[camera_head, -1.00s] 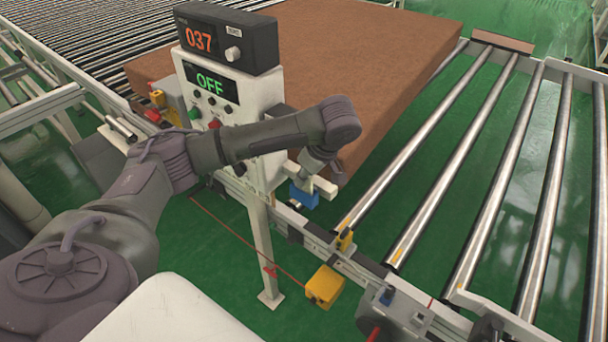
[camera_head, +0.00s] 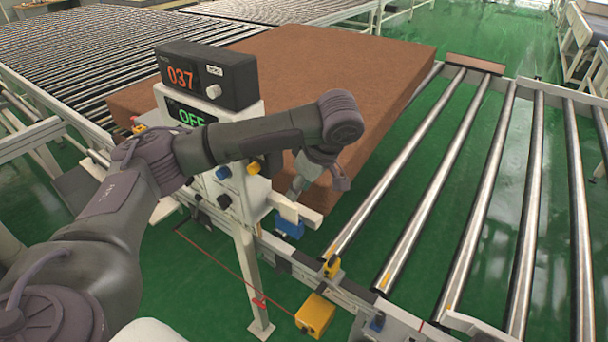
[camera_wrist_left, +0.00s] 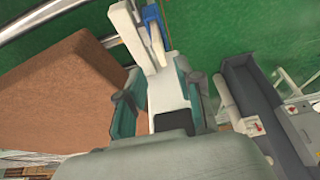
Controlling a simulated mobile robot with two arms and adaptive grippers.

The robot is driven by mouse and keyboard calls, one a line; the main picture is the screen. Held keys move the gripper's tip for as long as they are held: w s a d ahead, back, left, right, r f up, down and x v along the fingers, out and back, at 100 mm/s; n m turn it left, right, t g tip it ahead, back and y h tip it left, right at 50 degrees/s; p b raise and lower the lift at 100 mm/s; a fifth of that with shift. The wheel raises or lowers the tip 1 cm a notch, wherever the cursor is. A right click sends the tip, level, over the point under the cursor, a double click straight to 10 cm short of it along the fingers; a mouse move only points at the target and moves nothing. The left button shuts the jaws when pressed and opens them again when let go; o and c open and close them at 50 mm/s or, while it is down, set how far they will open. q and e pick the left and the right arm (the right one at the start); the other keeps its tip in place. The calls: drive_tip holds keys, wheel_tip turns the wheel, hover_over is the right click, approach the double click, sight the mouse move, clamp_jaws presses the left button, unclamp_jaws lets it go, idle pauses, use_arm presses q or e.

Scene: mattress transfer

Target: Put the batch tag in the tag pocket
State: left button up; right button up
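My left gripper (camera_head: 298,188) points down beside the white control post, just above a white bracket (camera_head: 296,210) with a blue block (camera_head: 288,228) under it. In the left wrist view its teal fingers (camera_wrist_left: 160,100) stand apart, on either side of a white piece with a black square (camera_wrist_left: 172,95). I cannot tell whether this piece is the batch tag or whether the fingers grip it. The bracket (camera_wrist_left: 128,28) and the blue block (camera_wrist_left: 153,30) show beyond the fingertips. I cannot make out the tag pocket clearly. My right gripper is out of view.
A display box reading 037 (camera_head: 205,77) tops the control post (camera_head: 258,300). A large brown mattress (camera_head: 340,62) lies behind it on the rollers. Bare steel rollers (camera_head: 480,200) extend to the right. A yellow box (camera_head: 315,316) sits low beside the conveyor rail.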

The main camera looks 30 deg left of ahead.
use_arm(q)
drive_tip(key=v, duration=0.3)
drive_tip(key=shift+f, duration=0.1)
